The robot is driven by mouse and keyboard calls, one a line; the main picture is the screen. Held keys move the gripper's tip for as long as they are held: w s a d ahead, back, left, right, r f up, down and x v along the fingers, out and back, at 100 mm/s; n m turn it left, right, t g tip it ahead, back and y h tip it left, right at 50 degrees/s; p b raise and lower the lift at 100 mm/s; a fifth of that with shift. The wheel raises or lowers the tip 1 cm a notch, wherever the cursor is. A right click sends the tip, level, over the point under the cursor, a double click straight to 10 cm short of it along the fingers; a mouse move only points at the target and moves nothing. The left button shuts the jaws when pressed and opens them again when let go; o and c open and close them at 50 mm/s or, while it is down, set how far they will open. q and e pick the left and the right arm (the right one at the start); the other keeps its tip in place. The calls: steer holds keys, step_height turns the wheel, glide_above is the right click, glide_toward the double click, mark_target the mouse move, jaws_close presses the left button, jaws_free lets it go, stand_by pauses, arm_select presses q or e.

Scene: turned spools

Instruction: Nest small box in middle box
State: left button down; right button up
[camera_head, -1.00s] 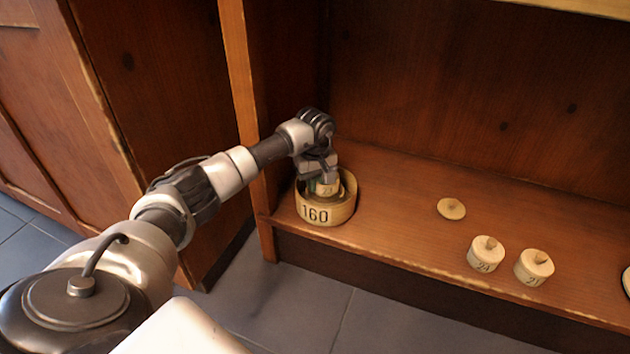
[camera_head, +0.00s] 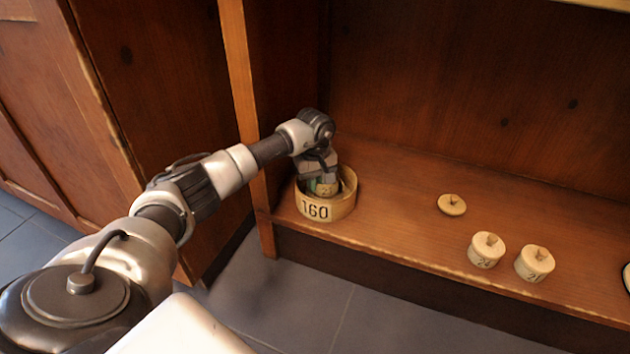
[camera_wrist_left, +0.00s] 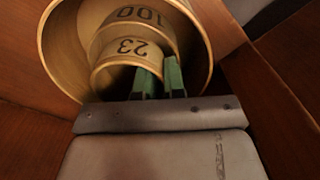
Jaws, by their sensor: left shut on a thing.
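The small round box marked 23 (camera_wrist_left: 125,48) is pale wood and open-topped in the left wrist view. My left gripper (camera_wrist_left: 159,68) has its green fingers shut on its wall. The middle box marked 100 (camera_wrist_left: 137,17) shows just beyond it, inside the large round box marked 160 (camera_wrist_left: 60,45). The small box overlaps the middle box, but I cannot tell how deep it sits. In the head view, my left gripper (camera_head: 317,181) points down into the large box (camera_head: 338,210), and the small box (camera_head: 328,189) shows partly at its rim. The right gripper is not in view.
The boxes stand at the left end of a wooden shelf (camera_head: 400,240), close to an upright post (camera_head: 243,90). The shelf between is clear.

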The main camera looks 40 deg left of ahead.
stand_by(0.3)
arm_select(q)
steer(key=c, duration=0.7)
jaws_free()
steer(key=shift+c, duration=0.2)
steer(key=shift+r, duration=0.15)
steer(key=shift+r+p, duration=0.55)
steer(key=shift+p, duration=0.15)
steer(key=shift+r, duration=0.1)
